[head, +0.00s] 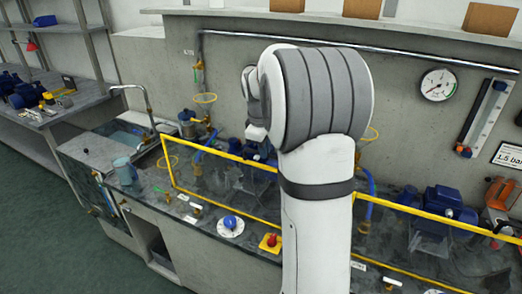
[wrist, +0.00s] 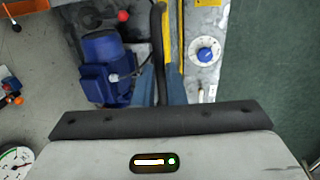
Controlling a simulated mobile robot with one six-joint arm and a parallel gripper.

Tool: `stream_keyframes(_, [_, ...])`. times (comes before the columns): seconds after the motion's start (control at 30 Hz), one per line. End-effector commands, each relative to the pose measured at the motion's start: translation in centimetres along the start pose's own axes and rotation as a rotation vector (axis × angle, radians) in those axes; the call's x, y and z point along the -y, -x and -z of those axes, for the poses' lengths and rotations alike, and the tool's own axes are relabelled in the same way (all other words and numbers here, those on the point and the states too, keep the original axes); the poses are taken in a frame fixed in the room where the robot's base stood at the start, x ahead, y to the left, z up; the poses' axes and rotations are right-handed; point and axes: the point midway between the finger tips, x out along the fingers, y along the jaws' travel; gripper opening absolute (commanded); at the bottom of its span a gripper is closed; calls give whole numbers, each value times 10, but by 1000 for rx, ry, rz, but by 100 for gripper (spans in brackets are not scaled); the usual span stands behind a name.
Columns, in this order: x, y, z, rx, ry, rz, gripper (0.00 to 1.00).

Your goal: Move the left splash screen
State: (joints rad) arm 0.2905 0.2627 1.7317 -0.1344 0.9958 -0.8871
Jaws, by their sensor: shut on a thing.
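The left splash screen (head: 217,153) is a clear panel in a yellow frame. It stands upright along the bench in the head view, its right part hidden behind my arm. Whether the screen's foot touches the bench cannot be told.
A blue pump (wrist: 108,68) is close left of the fingers. A blue knob (head: 230,222) and a red button on yellow (head: 271,241) sit in front of the screen. A second yellow-framed screen (head: 440,219) stands at right. A sink (head: 125,138) and jug (head: 124,170) are at left.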

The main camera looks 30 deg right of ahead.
Motion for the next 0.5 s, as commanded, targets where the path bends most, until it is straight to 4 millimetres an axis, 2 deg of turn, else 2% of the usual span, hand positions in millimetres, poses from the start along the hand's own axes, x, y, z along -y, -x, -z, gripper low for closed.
stream_keyframes(0.17, [-2, 3, -1, 0, 0, -6, 0])
stream_keyframes(0.2, [-2, 4, -1, 0, 0, -6, 11])
stream_keyframes(0.47, [-2, 3, 0, -2, 0, -5, 33])
stream_keyframes(0.5, [-1, 2, 0, -2, 0, -5, 33])
